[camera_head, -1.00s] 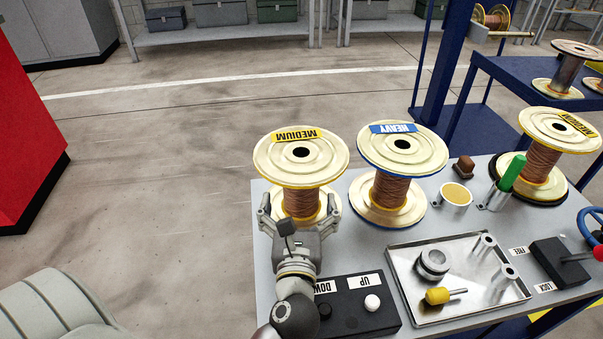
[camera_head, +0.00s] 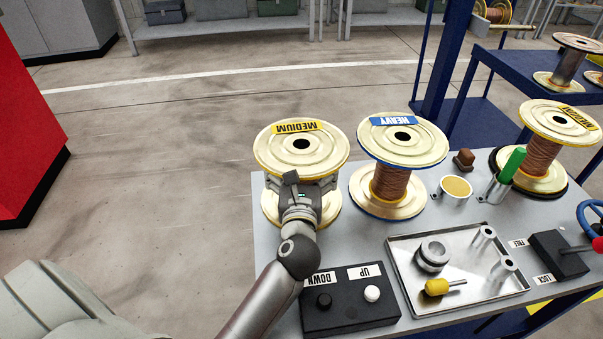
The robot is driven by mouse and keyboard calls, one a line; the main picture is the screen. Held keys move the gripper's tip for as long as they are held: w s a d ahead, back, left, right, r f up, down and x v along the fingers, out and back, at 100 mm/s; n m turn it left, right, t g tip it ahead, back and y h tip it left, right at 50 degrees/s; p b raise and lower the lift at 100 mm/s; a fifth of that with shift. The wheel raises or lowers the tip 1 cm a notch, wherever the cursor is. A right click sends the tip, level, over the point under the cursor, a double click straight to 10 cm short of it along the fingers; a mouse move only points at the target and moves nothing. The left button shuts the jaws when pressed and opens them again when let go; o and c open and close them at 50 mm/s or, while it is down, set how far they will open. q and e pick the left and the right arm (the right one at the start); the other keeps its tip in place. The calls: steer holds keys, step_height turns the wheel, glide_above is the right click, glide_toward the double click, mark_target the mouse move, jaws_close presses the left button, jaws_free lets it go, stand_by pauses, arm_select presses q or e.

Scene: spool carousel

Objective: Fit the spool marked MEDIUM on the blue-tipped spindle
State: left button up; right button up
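A spool marked MEDIUM (camera_head: 272,150), with cream flanges, yellow rim and copper winding, stands upright at the bench's left end. My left gripper (camera_head: 302,187) is at its winding, under the upper flange. The flange and gripper hide the fingertips and most of the winding, so I cannot tell whether the fingers touch it. Another spool with a yellow label that seems to read MEDIUM (camera_head: 540,118) stands at the right on a black base. I see no blue-tipped spindle. My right gripper is not in view.
A spool marked HEAVY (camera_head: 390,150) stands close right of the held-at spool. An UP/DOWN button box (camera_head: 345,318) sits in front. A metal tray (camera_head: 462,310) holds a collar and a yellow-handled tool. A green-handled item (camera_head: 512,163) and a cup (camera_head: 456,190) stand behind it.

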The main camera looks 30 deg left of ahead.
arm_select(q)
steer(key=c, duration=2.1)
steer(key=shift+w+r, duration=0.1)
steer(key=shift+r, duration=0.3)
steer(key=shift+c, duration=0.5)
